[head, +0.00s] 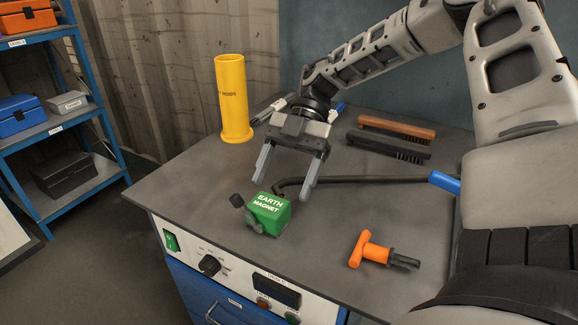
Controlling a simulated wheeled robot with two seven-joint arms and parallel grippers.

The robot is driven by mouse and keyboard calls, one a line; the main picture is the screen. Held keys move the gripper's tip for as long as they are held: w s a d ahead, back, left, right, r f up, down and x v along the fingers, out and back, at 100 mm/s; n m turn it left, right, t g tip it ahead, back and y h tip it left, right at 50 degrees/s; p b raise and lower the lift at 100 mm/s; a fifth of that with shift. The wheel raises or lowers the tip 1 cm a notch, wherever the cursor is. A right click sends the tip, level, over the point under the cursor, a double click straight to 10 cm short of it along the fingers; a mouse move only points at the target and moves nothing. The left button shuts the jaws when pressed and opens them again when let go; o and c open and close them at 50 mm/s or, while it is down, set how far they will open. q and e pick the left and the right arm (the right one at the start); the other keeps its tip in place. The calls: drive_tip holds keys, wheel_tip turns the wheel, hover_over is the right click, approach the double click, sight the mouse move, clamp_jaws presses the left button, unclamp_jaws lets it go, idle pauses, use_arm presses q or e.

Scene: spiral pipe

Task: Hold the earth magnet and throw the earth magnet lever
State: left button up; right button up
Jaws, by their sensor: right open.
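The earth magnet (270,212) is a green block with white lettering on the grey bench top. My left gripper is not in view.
A yellow tube (232,100) stands at the back left. A dark bar with a blue handle (444,182) lies behind the magnet. An orange-handled tool (372,250) lies at the front right. Brushes (396,128) lie at the back. The bench's left front is clear.

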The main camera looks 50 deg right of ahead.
sight(276, 197)
drive_tip(key=shift+b+x, duration=1.25)
drive_tip(key=shift+x, duration=1.45)
drive_tip(key=c, duration=1)
